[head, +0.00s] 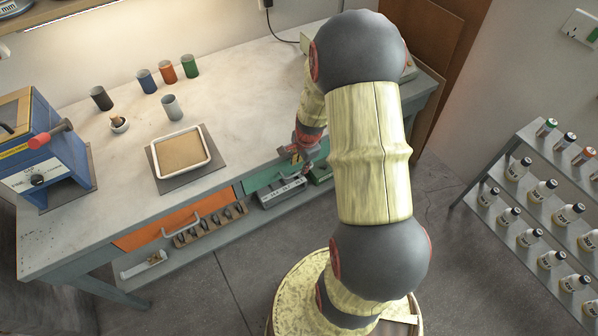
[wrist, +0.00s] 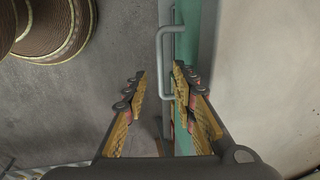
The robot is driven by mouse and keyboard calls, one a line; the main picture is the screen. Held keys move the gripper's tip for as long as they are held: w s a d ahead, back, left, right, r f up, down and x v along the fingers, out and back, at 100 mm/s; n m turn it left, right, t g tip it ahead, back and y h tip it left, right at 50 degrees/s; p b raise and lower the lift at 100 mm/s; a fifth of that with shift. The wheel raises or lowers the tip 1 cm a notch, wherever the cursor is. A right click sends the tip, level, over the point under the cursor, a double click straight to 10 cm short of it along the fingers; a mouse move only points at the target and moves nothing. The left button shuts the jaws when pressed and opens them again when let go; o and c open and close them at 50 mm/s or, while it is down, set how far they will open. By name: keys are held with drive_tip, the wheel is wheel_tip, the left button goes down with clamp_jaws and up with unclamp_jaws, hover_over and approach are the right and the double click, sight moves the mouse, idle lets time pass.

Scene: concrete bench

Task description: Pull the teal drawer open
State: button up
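The teal drawer (head: 257,182) is in the bench front, right of an orange drawer, and looks shut. In the wrist view its teal front (wrist: 186,38) is a narrow upright strip along the bench edge. Its grey bar handle (wrist: 162,62) stands out from that front. My gripper (wrist: 158,75) is open, with one finger on each side of the handle in the picture. The handle lies closer to the right finger. I see no clear contact, and cannot tell whether the fingertips reach its depth. In the head view my gripper (head: 296,153) is at the bench's front edge, partly hidden by my arm.
The orange drawer (head: 170,222) has its own handle. Above, the benchtop (head: 245,110) holds a tray (head: 182,152), several cups and a blue machine (head: 45,150). A lower shelf holds tools below the drawers. A bottle rack (head: 540,215) stands right; floor between is clear.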

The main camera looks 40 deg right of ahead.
sight(299, 173)
drive_tip(key=f+b, duration=0.1)
drive_tip(key=f, duration=0.1)
drive_tip(key=w+f, duration=0.1)
drive_tip(key=f, duration=0.1)
drive_tip(key=shift+d+f+b, duration=0.15)
drive_tip(key=shift+f+b, duration=0.2)
drive_tip(key=shift+c, duration=0.6)
clamp_jaws()
